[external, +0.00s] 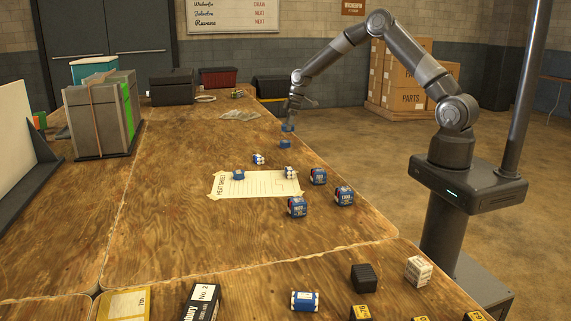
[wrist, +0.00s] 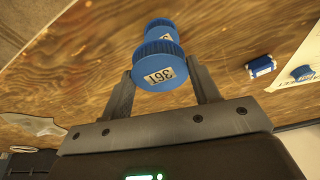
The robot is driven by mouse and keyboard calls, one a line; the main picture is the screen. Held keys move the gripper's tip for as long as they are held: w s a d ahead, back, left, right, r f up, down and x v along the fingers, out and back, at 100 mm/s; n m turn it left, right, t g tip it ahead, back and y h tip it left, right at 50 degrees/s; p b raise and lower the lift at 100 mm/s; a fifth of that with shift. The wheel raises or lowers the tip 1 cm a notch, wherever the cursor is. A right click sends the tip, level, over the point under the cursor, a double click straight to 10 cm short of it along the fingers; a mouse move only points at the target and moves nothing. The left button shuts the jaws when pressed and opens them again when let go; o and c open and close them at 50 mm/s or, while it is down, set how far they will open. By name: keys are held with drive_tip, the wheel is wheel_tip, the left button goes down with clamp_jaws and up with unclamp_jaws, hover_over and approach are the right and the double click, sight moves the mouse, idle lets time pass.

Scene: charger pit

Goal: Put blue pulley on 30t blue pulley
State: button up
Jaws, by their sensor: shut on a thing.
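My gripper (wrist: 160,92) is shut on a blue pulley (wrist: 150,75) with a toothed rim and a pale label that looks like "36T". A second blue pulley (wrist: 160,27) shows just beyond it in the wrist view, partly hidden by the held one. In the external view my gripper (external: 291,118) points down over the table's right edge area with the held pulley (external: 288,128) at its tips. The second pulley (external: 285,142) is on the table just below, with a small gap seen between them. I cannot read a label on it.
A paper sheet (external: 257,187) bears a small blue part (external: 238,175). Blue-and-white parts (external: 258,159) and several blue blocks (external: 318,176) lie nearby.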

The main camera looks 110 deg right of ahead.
sight(286, 137)
drive_tip(key=shift+w+a+f, duration=0.1)
drive_tip(key=shift+w+f, duration=0.3)
drive_tip(key=shift+w, duration=0.25)
drive_tip(key=shift+f, duration=2)
drive_tip(key=shift+f, duration=0.1)
drive_tip(key=o, duration=1.1)
drive_tip(key=shift+c, duration=0.2)
